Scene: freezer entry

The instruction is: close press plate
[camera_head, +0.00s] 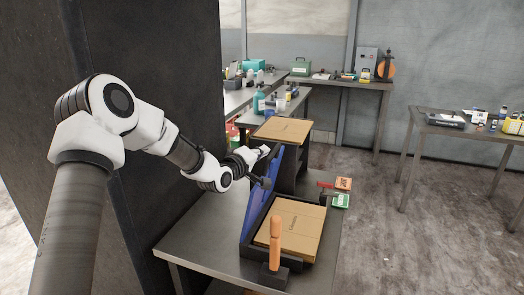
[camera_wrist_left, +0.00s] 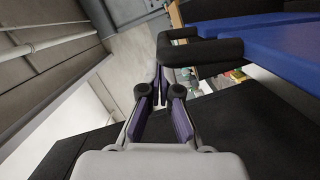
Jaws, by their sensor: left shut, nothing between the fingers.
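The blue press plate (camera_head: 262,208) stands raised and steeply tilted along the left side of a black frame (camera_head: 309,247). A flat brown cardboard box (camera_head: 292,228) lies in the frame. My left gripper (camera_head: 265,151) is shut and empty, close to the upper part of the plate. In the left wrist view its fingers (camera_wrist_left: 160,82) sit close to a black handle (camera_wrist_left: 198,50) on the blue plate (camera_wrist_left: 270,42). I cannot tell whether they touch it. My right gripper is out of view.
The frame is on a grey metal table (camera_head: 194,247). An orange upright lever (camera_head: 275,241) stands at its front. Another cardboard box (camera_head: 283,130) rests on a stand behind. Small orange and green boxes (camera_head: 342,192) lie right. A dark wall panel (camera_head: 165,60) is left of the table.

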